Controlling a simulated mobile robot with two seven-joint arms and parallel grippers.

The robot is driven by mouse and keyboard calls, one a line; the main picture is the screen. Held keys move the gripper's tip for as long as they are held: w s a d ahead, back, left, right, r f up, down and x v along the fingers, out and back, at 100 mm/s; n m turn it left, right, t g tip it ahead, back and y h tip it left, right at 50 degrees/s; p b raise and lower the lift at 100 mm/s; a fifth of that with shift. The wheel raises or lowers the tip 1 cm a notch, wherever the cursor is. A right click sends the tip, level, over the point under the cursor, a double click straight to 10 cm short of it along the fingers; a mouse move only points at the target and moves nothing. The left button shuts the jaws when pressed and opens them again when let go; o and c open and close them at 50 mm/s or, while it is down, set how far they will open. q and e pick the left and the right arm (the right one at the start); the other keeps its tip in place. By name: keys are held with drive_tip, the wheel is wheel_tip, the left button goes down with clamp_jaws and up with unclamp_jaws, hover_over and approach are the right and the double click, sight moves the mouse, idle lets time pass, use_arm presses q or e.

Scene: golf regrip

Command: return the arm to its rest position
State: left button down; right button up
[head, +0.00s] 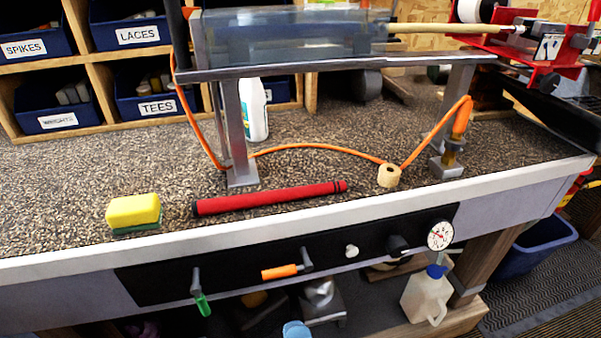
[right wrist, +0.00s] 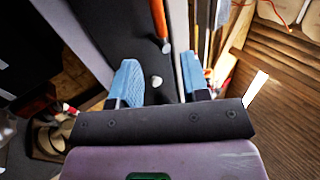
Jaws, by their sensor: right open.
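My right gripper (right wrist: 160,78) is open, with its two blue finger pads apart and nothing held between them in the right wrist view. In the head view only a small light-blue part, apparently a fingertip of it (head: 297,329), shows at the bottom edge, below the bench front. The dark front panel (head: 225,272) of the bench lies beyond the fingers. Its white knob (right wrist: 157,82) appears between the pads, and the orange handle (right wrist: 158,18) is above them in the wrist view. My left gripper is not in view.
A red golf grip (head: 270,198) lies near the bench's front edge. A yellow-green sponge (head: 133,212) is left of it. A jug (head: 427,295) stands on the lower shelf, near a gauge (head: 440,235).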

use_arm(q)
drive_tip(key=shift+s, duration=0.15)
use_arm(e)
drive_tip(key=w+d+f+n+g+y+p, duration=0.1)
drive_tip(key=d+f+n+g+p, duration=0.1)
drive_tip(key=d+n+g, duration=0.45)
drive_tip(key=w+d+f+n+g+p, duration=0.1)
drive_tip(key=f+n+g, duration=0.15)
drive_tip(key=n, duration=0.75)
use_arm(q)
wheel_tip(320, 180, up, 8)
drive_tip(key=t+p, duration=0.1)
drive_tip(key=p, duration=0.5)
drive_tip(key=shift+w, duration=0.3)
use_arm(e)
drive_tip(key=s+d+g+h, duration=0.2)
drive_tip(key=s+d+h, duration=0.1)
drive_tip(key=s+d, duration=0.5)
drive_tip(key=s+d+f+g+h, duration=0.1)
drive_tip(key=s+d+h, duration=0.3)
drive_tip(key=s+d, duration=0.4)
drive_tip(key=d+g, duration=0.1)
drive_tip(key=d, duration=0.3)
drive_tip(key=shift+s+d+f, duration=0.2)
drive_tip(key=shift+s+d, duration=0.05)
drive_tip(key=shift+d, duration=0.1)
